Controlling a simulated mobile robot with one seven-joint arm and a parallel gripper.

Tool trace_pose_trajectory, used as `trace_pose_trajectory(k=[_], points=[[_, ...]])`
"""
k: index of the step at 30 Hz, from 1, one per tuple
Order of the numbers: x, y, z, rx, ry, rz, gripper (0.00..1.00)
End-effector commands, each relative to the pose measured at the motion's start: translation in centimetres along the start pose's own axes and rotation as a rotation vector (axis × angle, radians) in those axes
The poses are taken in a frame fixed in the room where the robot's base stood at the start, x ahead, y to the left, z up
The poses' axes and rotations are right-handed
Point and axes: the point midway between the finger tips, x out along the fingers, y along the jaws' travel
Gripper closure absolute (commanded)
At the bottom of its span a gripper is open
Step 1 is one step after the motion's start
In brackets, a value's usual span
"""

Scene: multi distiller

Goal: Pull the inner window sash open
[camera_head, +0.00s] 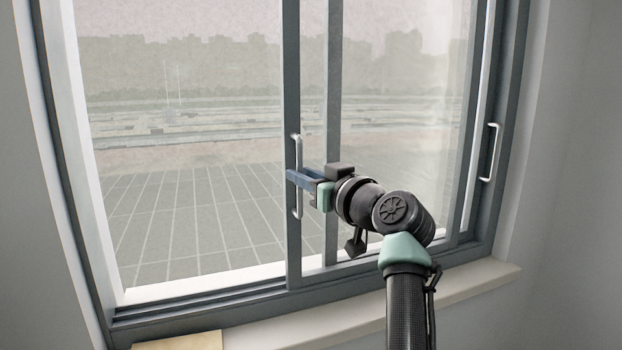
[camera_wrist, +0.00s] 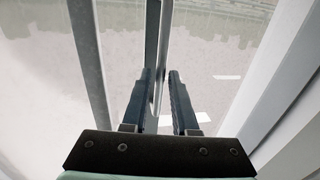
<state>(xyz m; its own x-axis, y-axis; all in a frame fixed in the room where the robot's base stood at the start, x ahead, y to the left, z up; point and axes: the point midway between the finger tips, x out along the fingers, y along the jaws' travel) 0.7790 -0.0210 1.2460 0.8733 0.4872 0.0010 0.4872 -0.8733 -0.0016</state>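The sliding window has a grey sash stile (camera_head: 291,90) near the middle, with a white upright handle (camera_head: 297,150) on it. A second grey stile (camera_head: 333,100) stands just right of it. My gripper (camera_head: 289,178) reaches in from the right at the height of this handle, its fingers overlapping the handle's middle. In the wrist view, the two dark fingers (camera_wrist: 159,73) are apart, with a narrow upright bar showing between them. I cannot tell whether they touch the handle. Part of the handle is hidden by the gripper.
Another white handle (camera_head: 491,152) is on the grey stile at the right. A pale sill (camera_head: 330,318) runs below the window, with a tan flat object (camera_head: 180,342) at its left. Walls flank the window on both sides.

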Motion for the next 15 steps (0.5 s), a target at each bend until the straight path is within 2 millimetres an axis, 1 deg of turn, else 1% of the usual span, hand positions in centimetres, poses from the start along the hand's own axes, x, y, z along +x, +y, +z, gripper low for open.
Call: trace_pose_trajectory(k=[5, 8, 15], points=[[-1.1, 0.0, 0.1, -0.001, 0.0, 0.0, 0.73], [-2.4, 0.1, 0.2, -0.002, 0.0, 0.002, 0.73], [-7.0, 0.1, 0.2, -0.001, 0.002, 0.004, 0.73]])
